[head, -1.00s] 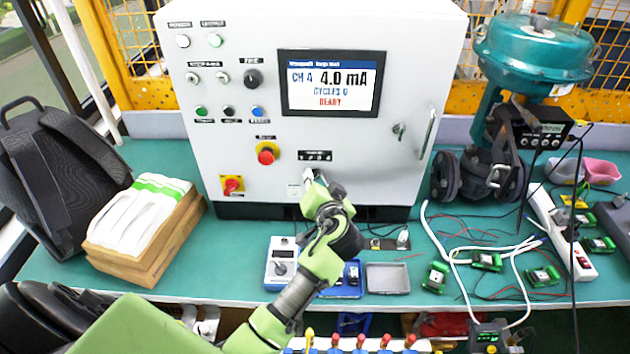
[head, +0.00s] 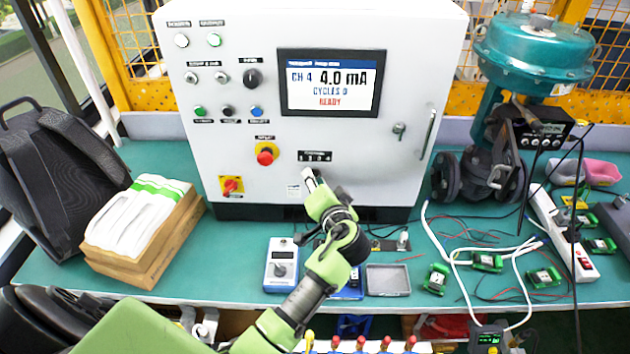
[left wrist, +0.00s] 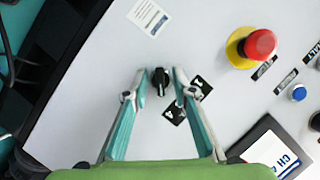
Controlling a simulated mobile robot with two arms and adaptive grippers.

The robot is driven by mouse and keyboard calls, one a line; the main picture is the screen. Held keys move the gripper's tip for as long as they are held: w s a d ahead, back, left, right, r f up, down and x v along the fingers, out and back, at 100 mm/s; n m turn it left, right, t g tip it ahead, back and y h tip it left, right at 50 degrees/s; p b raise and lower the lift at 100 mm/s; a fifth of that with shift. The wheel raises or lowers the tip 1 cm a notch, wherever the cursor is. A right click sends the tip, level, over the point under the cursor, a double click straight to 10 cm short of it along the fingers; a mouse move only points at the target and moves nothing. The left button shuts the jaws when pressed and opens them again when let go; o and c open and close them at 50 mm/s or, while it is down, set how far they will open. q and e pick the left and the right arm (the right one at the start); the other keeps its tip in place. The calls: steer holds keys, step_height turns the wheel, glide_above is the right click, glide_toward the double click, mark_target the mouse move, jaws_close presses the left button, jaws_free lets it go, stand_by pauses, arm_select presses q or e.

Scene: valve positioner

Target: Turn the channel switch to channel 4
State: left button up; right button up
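The channel switch is a small black knob (left wrist: 160,80) on the light panel, with a pale mark at its lower end in the left wrist view. In the head view my left gripper hides it, below the channel label (head: 315,156). My left gripper (left wrist: 159,74) is open, with one fingertip on each side of the knob and a gap on both sides. It also shows at the panel in the head view (head: 310,180). The screen (head: 333,83) reads CH 4, 4.0 mA, CYCLES 0, READY. My right gripper is not in view.
A red emergency stop (head: 266,154) on yellow sits left of the switch, and a red-yellow rotary switch (head: 231,186) lower left. A door handle (head: 428,134) is at right. A handheld meter (head: 282,262) and grey tray (head: 388,279) lie on the bench below.

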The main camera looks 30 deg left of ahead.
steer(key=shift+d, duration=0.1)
arm_select(q)
steer(key=v, duration=0.7)
steer(key=shift+s+d, duration=0.15)
steer(key=shift+d, duration=0.05)
stand_by(0.4)
